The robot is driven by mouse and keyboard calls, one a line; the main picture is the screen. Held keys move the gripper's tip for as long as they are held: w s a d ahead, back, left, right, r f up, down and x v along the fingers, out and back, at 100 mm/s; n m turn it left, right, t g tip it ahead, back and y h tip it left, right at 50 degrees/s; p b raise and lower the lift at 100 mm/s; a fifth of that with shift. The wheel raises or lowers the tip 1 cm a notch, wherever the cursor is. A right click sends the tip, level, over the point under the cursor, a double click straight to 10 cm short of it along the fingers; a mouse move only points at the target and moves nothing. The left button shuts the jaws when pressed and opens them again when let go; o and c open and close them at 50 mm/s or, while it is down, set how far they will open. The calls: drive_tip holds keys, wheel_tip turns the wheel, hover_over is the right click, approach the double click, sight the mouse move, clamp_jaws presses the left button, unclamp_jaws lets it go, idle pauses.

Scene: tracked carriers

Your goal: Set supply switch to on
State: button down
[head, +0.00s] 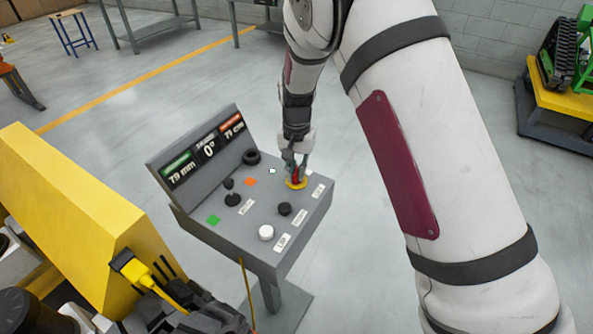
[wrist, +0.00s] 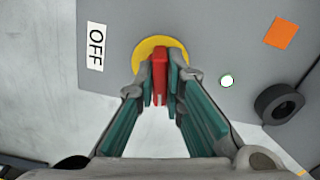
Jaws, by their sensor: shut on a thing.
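The supply switch is a red handle (wrist: 159,76) on a round yellow plate (wrist: 150,46) on the grey control console. In the wrist view my gripper (wrist: 160,90) has its teal-padded fingers on both sides of the red handle, shut on it. A white label reading OFF (wrist: 95,47) lies left of the yellow plate in the wrist view. In the head view my gripper (head: 294,168) reaches down onto the yellow plate (head: 298,184) at the console's right side, and the red handle shows between the fingers. The ON label cannot be made out.
The console (head: 245,205) also carries a black joystick (head: 232,195), a black ring-shaped knob (head: 251,157), a black knob (head: 284,209), a white knob (head: 266,232) and a display panel (head: 205,150). A yellow machine (head: 80,215) stands close on the left. Floor behind the console is clear.

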sight(296, 169)
drive_tip(key=shift+m, duration=1.5)
drive_tip(key=c, duration=1.7)
unclamp_jaws()
wheel_tip(296, 169, up, 10)
drive_tip(key=shift+r, duration=1.05)
